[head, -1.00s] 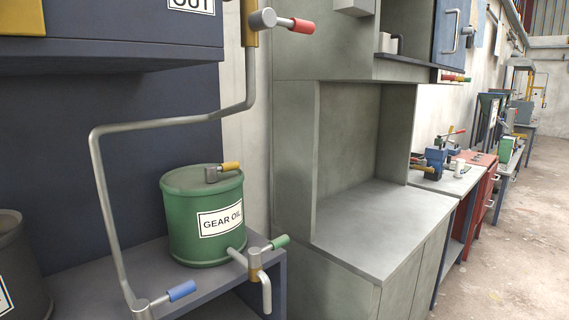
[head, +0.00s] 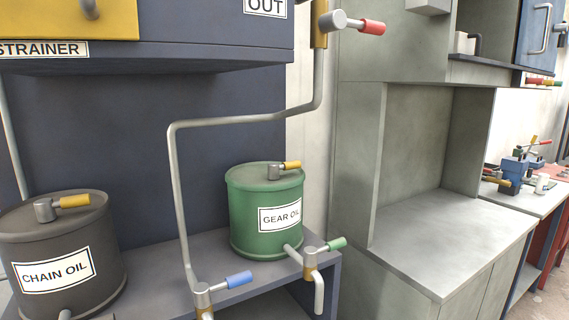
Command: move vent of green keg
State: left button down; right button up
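The green keg (head: 248,219), labelled GEAR OIL, stands upright on a dark blue-grey shelf at the middle of the head view. Its vent (head: 284,168) sits on the lid: a grey metal cap with a yellow handle pointing right. A tap with a green handle (head: 329,246) and a down-turned spout comes from the keg's lower right. Neither of my grippers is in view.
A dark keg (head: 107,275) labelled CHAIN OIL, with its own yellow-handled vent (head: 62,206), stands at left. A grey pipe (head: 178,195) runs down between the kegs to a blue-handled valve (head: 222,283). A red-handled valve (head: 358,25) is above. The grey counter (head: 445,245) at right is clear.

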aim_at(274, 168)
jog(key=i+l, duration=0.15)
jog(key=l, duration=0.2)
jog(key=i+l+u, duration=0.1)
jog(key=l, duration=0.25)
jog(key=i+l, duration=0.25)
jog(key=l+u, duration=0.05)
jog(key=l, duration=0.05)
